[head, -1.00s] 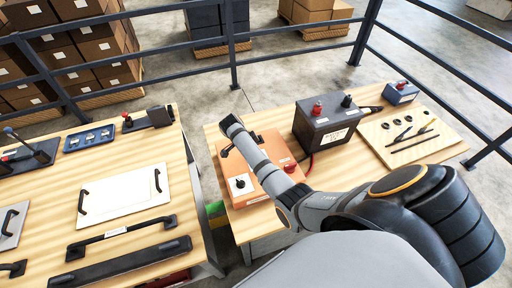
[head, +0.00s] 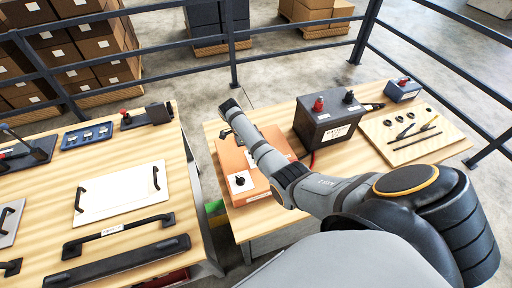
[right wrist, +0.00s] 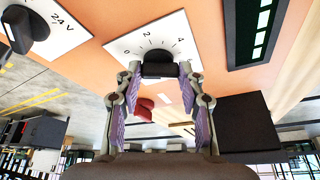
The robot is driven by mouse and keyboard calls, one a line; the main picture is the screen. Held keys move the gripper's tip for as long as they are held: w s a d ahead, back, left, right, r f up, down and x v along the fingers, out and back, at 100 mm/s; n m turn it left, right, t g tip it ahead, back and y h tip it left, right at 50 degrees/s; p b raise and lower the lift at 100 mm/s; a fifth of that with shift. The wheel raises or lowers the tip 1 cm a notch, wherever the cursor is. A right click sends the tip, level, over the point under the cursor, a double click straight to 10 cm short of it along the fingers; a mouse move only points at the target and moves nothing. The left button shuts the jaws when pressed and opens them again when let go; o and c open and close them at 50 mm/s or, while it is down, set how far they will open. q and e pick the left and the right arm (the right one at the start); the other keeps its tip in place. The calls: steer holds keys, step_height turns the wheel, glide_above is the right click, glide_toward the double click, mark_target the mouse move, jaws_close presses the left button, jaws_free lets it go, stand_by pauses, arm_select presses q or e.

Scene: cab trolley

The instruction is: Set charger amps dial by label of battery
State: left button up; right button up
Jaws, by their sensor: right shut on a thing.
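The orange charger (head: 233,162) lies on the right-hand bench, partly covered by my right arm. In the right wrist view my right gripper (right wrist: 160,72) is shut on the black amps dial (right wrist: 159,56). The dial's white scale plate (right wrist: 122,44) shows 0, 2 and 4; the pointer cannot be made out. A second black knob (right wrist: 22,27), marked 24V, is beside it on the orange face (right wrist: 208,60). The dark battery (head: 329,118) stands right of the charger; its white label (head: 337,132) is too small to read. My left gripper is not in view.
A tool board (head: 412,150) lies right of the battery, with a small blue box (head: 402,91) behind it. The left bench (head: 40,205) holds a white panel (head: 120,194) and black handles. Dark rails (head: 290,62) run behind. A gap separates the benches.

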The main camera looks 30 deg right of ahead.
stand_by(0.3)
steer(key=o, duration=1.2)
steer(key=shift+c, duration=0.2)
steer(key=shift+r, duration=0.1)
steer(key=v, duration=0.7)
steer(key=shift+r, duration=0.1)
